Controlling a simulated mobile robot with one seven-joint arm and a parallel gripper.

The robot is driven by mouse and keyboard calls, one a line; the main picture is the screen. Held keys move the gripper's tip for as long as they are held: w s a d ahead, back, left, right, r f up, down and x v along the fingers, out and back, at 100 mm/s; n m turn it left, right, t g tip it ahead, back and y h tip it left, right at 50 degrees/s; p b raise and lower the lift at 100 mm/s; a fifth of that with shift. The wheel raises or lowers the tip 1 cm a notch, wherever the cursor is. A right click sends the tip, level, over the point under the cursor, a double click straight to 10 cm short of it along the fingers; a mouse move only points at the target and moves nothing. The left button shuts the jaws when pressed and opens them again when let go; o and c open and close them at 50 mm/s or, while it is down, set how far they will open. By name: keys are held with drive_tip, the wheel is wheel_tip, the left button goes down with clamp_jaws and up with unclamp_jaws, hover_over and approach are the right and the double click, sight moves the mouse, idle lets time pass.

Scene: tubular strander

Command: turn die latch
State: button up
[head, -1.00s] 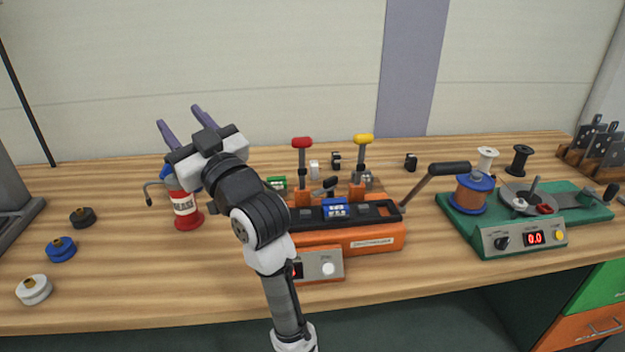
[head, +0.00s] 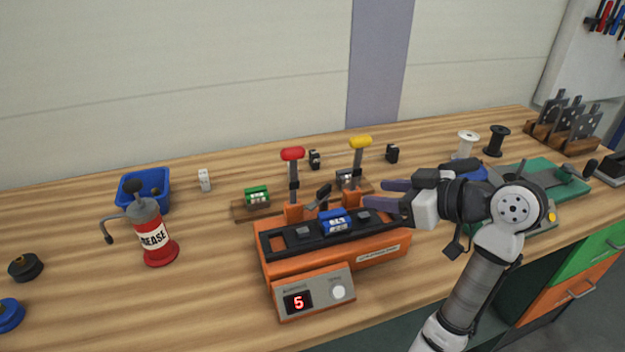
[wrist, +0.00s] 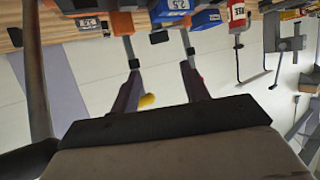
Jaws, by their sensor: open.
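The orange die machine (head: 335,255) stands mid-bench with a blue block (head: 334,222) on its black top bed. A short black lever (head: 320,196) at its rear, between the red-knobbed lever (head: 293,175) and the yellow-knobbed lever (head: 357,165), looks like the die latch; I cannot be sure. My gripper (head: 376,194) is open, its purple fingers pointing left at the right rear of the machine, near the yellow lever. In the wrist view my gripper (wrist: 160,67) shows nothing held, and the short black lever (wrist: 159,36) lies beyond the fingertips.
A grease can (head: 152,235) and blue bin (head: 146,188) stand left. A green block (head: 257,196) lies behind the machine. Spools (head: 467,145) and a green-based winder (head: 540,180) are at right, partly behind my arm.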

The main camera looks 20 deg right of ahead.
sight(327, 188)
drive_tip(key=p+x, duration=0.3)
drive_tip(key=x, duration=1)
drive_tip(key=shift+w+f, duration=0.15)
drive_tip(key=shift+w, duration=0.05)
drive_tip(key=shift+c, duration=0.2)
drive_tip(key=c, duration=0.7)
drive_tip(key=shift+o, duration=0.2)
